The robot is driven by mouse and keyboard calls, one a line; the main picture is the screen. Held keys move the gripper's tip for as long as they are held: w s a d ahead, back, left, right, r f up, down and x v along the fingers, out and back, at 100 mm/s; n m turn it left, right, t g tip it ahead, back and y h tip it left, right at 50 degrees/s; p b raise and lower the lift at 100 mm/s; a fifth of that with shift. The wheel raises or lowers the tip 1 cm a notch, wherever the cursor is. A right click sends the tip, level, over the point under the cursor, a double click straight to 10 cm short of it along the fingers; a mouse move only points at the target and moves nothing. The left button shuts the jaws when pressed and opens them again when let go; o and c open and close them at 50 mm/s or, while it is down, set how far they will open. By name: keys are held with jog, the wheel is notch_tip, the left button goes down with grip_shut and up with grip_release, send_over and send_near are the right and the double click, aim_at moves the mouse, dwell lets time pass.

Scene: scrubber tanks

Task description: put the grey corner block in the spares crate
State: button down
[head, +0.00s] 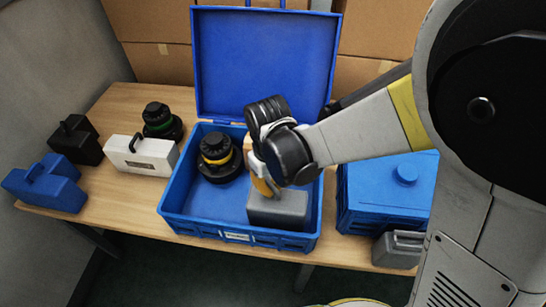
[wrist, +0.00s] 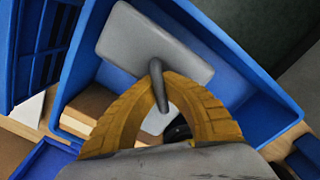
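A grey block (head: 278,210) with a thin grey handle is inside the outline of the open blue crate (head: 180,224), on its right side. I cannot tell whether it touches the crate floor. In the wrist view the flat top of the grey block (wrist: 150,40) shows, with blue crate walls (wrist: 235,65) around it. My gripper (head: 262,184) is above the block. In the wrist view its yellow fingertips (wrist: 158,80) meet around the handle. The crate has a small pale label on its front that I cannot read clearly.
A black round part with a yellow ring (head: 216,158) stands in the crate's left half. The raised lid (head: 265,65) is behind. White (head: 140,156), black (head: 77,140) and blue (head: 45,186) cases are left. A closed blue box (head: 390,190) and small grey case (head: 398,250) are right.

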notch_tip(320, 180, down, 3)
jog(key=shift+r+b, duration=0.1)
jog(key=shift+b, duration=0.45)
jog(key=c, duration=1.6)
grip_release()
notch_tip(320, 180, up, 12)
jog(key=p, duration=0.5)
jog(key=shift+a, duration=0.1)
jog(key=s+d+r+m+t, duration=0.1)
jog(key=d+r+m+t, duration=0.1)
jog(key=d, duration=0.5)
jog(key=s+d+r+m+t, duration=0.2)
jog(key=d+r, duration=0.3)
jog(key=d, duration=0.3)
jog(key=s+d+r+m+t, duration=0.1)
jog(key=d+r+m+t, duration=0.2)
jog(key=d, duration=0.4)
jog(key=shift+s+d+r+m, duration=0.25)
jog(key=shift+d+r+m, duration=0.1)
jog(key=shift+r+m, duration=0.35)
